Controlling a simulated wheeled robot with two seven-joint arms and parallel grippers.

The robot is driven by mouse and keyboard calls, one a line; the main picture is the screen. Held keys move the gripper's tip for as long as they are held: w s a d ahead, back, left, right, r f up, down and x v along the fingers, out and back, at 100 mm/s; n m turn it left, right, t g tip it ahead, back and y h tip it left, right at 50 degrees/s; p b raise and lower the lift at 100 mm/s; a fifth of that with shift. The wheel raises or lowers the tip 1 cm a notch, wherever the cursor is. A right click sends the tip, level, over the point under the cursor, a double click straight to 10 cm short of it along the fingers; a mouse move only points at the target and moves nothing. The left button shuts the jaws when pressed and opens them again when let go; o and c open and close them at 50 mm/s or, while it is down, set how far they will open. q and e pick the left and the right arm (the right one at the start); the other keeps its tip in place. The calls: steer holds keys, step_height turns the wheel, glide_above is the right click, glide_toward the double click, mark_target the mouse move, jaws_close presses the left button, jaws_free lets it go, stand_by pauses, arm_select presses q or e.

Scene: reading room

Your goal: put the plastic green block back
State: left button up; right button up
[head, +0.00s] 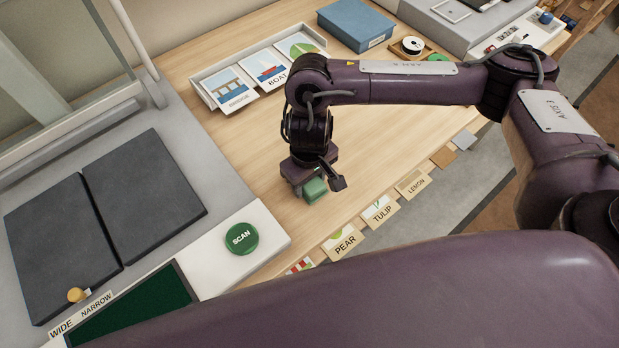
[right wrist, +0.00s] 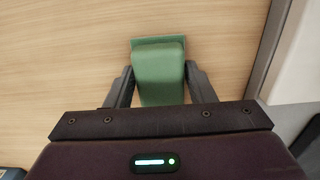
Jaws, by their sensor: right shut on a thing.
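The green block (head: 314,190) is between the fingers of my right gripper (head: 318,185), low over the wooden table (head: 235,165) near its front edge. In the right wrist view the block (right wrist: 160,78) stands between the two dark fingers, and my right gripper (right wrist: 159,88) is shut on it. A flat, darker green edge (right wrist: 136,44) shows past the block's far end. I cannot tell whether it is a patch on the table or whether the block touches the table. My left gripper is not in view.
A tray with picture cards (head: 268,68) and a blue box (head: 355,24) stand at the back. Label cards such as TULIP (head: 380,211) line the front edge. A green SCAN button (head: 241,238) and dark pads (head: 142,190) are at left. The table's middle is clear.

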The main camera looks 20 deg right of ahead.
steer(key=o, duration=0.9)
steer(key=shift+f, duration=0.15)
steer(key=shift+o, duration=0.2)
step_height(320, 180, up, 12)
steer(key=p, duration=0.3)
steer(key=shift+r, duration=0.2)
